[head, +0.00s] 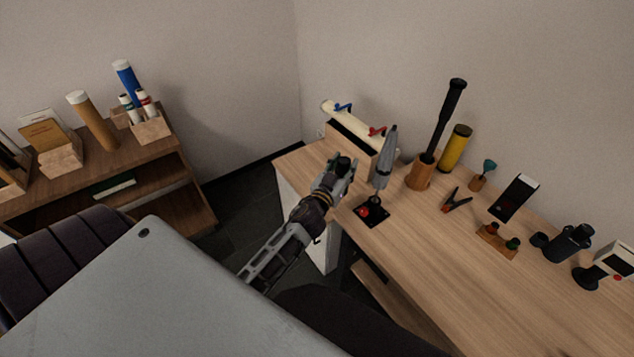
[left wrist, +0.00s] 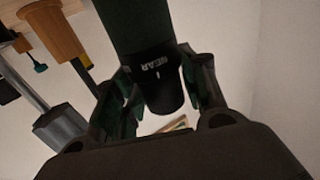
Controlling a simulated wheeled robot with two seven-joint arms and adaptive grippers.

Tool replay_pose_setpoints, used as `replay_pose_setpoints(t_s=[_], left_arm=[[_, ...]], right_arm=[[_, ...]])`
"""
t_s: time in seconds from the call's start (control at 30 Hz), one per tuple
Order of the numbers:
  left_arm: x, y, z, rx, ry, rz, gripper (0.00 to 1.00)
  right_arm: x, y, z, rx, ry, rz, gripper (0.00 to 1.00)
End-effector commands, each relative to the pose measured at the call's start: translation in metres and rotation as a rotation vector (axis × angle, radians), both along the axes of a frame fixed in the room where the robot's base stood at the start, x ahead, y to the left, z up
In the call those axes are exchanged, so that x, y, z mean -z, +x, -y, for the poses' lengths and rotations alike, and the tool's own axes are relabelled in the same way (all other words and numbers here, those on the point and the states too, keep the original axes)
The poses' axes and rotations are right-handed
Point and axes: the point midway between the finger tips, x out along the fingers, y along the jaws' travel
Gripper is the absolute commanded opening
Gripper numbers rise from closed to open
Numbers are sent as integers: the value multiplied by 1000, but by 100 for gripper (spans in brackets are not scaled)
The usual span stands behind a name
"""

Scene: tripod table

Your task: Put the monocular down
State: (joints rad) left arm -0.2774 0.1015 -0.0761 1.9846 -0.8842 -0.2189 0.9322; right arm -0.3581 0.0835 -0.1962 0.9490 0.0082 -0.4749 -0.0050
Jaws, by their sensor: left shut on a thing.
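My left gripper (head: 338,172) is shut on the monocular (head: 345,162), above the left end of the wooden desk (head: 420,260). In the head view mostly its dark round end shows. In the left wrist view the monocular (left wrist: 152,65) is a dark green tube with a black end and white lettering, held between both fingers of the left gripper (left wrist: 155,100). Just right of the gripper, a grey folded thing (head: 384,160) stands upright on a black base (head: 371,215) with a red knob. My right gripper is not in view.
Behind the gripper is a wooden box (head: 350,143) with a cream tube. To the right stand a wooden cup (head: 419,172) with a black rod, a yellow cylinder (head: 455,148), an orange-black clamp (head: 456,202) and a black binocular-like thing (head: 568,242). The desk's front middle is clear.

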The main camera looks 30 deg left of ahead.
Motion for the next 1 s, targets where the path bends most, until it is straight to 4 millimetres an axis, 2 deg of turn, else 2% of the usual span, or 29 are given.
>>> replay_pose_setpoints(t_s=[0.47,1.0], left_arm=[[29,31,-35,-51,8,4,0],[53,64,-77,-114,10,4,0]], right_arm=[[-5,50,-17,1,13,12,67],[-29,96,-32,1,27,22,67]])
